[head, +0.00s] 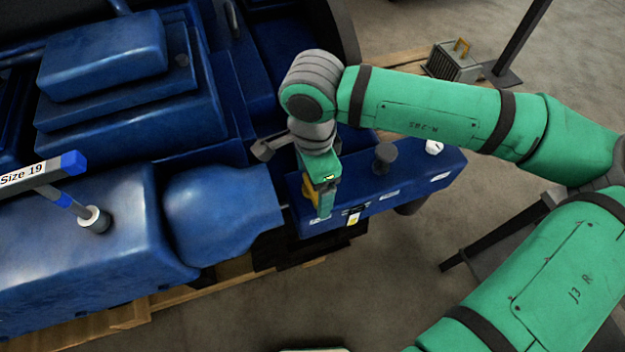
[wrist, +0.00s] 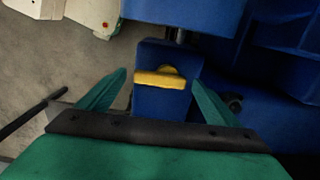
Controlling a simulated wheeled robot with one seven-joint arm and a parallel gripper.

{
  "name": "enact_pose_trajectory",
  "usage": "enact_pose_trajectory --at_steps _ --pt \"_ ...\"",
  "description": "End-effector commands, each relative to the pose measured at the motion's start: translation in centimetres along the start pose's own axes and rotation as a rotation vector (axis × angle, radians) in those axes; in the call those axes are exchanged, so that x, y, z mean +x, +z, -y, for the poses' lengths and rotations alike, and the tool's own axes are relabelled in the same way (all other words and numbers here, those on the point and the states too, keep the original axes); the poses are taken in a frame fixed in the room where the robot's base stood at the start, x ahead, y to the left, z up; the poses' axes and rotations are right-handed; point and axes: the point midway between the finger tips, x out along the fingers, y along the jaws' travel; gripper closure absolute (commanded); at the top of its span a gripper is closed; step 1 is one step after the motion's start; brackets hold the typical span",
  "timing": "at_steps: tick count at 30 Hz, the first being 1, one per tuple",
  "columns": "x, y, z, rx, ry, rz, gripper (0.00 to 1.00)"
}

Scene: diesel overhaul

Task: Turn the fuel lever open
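The yellow fuel lever (wrist: 162,80) sits on a blue panel in the wrist view. Its bar lies crosswise there, with a rounded hub behind it. In the head view a small part of the yellow lever (head: 309,190) shows beside my gripper, which hides the rest. My gripper (head: 322,212) is at the left part of the blue tank-like box (head: 400,190). In the wrist view its two green fingers (wrist: 160,88) are spread wide apart, one on each side of the lever. I see gaps between the fingers and the lever, so nothing is held.
A blue engine (head: 130,120) fills the left. A wrench marked "Size 19" (head: 40,172) stands on a bolt there. A dark knob (head: 385,155) and a white cap (head: 433,147) top the box.

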Motion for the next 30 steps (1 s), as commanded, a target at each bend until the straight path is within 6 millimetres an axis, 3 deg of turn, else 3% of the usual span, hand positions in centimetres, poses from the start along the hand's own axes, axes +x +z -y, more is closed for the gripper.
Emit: enact_pose_trajectory --at_steps 8,21,30 --pt "-1.0 -0.1 0.0 0.002 -0.001 -0.002 0.15" --pt "-8.6 0.0 0.1 0.001 -0.002 -0.002 0.15" --pt "-10.8 0.0 0.0 0.0 0.0 -0.001 0.15"
